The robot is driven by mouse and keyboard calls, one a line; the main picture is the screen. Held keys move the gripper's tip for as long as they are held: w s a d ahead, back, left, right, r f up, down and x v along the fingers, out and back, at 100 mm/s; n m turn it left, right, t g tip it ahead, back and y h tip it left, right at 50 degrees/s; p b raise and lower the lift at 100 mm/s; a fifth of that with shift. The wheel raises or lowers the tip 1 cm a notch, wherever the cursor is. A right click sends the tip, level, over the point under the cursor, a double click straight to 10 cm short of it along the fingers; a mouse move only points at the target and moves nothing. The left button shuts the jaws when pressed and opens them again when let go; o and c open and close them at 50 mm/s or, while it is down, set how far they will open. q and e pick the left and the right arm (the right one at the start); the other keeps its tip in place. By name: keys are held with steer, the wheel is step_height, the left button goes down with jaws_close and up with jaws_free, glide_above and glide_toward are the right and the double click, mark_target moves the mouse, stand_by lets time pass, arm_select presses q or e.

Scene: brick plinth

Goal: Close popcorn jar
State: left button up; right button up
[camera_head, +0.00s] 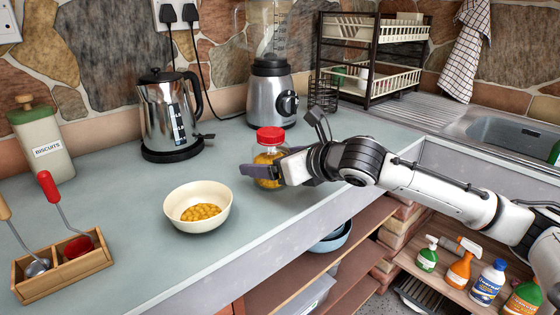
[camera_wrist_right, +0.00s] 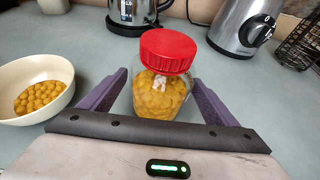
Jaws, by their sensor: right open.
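The popcorn jar (camera_head: 267,160) is a clear jar of yellow kernels standing on the counter. Its red lid (camera_head: 270,135) sits on top; I cannot tell whether it is screwed tight. In the right wrist view the jar (camera_wrist_right: 158,100) stands upright with the red lid (camera_wrist_right: 168,50) over its mouth, and a small pale patch shows on the glass below. My right gripper (camera_head: 262,172) is open, low at the jar, with its purple fingers (camera_wrist_right: 158,88) on either side of it. Gaps show between fingers and glass in the wrist view. My left gripper is out of view.
A cream bowl (camera_head: 198,206) with yellow kernels stands left of the jar. A kettle (camera_head: 168,110) and a blender (camera_head: 271,90) stand behind. A wooden utensil box (camera_head: 62,268) is at the front left. The counter's front edge runs close below my right arm.

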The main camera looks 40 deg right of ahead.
steer(key=v, duration=0.2)
steer(key=shift+s+d, duration=0.1)
steer(key=shift+s, duration=0.25)
steer(key=shift+s+d+r+b, duration=0.35)
steer(key=shift+s+r+b, duration=0.15)
steer(key=shift+s+b, duration=0.3)
steer(key=shift+s+a+r+b, duration=0.1)
steer(key=shift+s+r+b, duration=0.05)
steer(key=shift+s+b, duration=0.2)
steer(key=shift+s+a+r, duration=0.15)
steer(key=shift+s+a, duration=0.1)
steer(key=shift+s, duration=0.2)
steer(key=v, duration=0.4)
steer(key=shift+s+r, duration=0.2)
steer(key=shift+s, duration=0.05)
steer(key=shift+s+d+r, duration=0.1)
steer(key=shift+s+r, duration=0.1)
steer(key=shift+s, duration=0.4)
